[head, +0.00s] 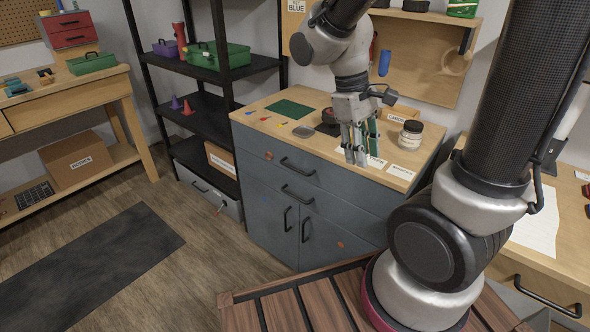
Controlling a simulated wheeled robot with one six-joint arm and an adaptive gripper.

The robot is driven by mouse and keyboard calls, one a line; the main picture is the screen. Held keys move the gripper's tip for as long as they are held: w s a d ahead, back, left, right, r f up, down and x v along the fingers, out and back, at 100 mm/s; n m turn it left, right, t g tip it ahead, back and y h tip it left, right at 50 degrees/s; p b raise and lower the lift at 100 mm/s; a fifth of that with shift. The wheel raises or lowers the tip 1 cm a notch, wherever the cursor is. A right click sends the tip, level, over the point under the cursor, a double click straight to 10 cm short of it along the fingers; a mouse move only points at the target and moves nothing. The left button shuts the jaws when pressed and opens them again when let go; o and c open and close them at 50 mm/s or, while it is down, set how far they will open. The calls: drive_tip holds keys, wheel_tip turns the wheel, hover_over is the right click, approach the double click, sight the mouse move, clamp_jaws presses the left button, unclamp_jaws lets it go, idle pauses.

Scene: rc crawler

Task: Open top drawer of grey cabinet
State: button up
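The grey cabinet (262,205) stands in the middle of the head view under a wooden top. Its top drawer (340,184) is shut flush with the front and has a dark bar handle (297,168). A second drawer with its own dark handle (298,194) is below it, also shut. Two doors with upright handles are at the bottom. My gripper (358,160) points down near the front edge of the wooden top, to the right of and higher in the picture than the top handle. It is apart from the handle. The finger gap is unclear at this size.
On the cabinet top are a green mat (289,109), small coloured pieces, a jar (411,135) and paper labels. A black shelf (215,115) stands left of the cabinet, with a workbench (75,98) beyond. The floor (225,240) before the cabinet's left side is clear.

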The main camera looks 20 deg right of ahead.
drive_tip(key=w+a+f+n+g+h, duration=0.1)
drive_tip(key=w+a+f+n+h, duration=0.1)
drive_tip(key=w+f+n+h, duration=0.85)
drive_tip(key=n+t, duration=1.1)
drive_tip(key=n, duration=1.6)
approach(294, 169)
drive_tip(key=f+x, duration=0.1)
drive_tip(key=x, duration=0.9)
drive_tip(key=shift+w+d+r, duration=0.2)
drive_tip(key=shift+r, duration=0.1)
clamp_jaws()
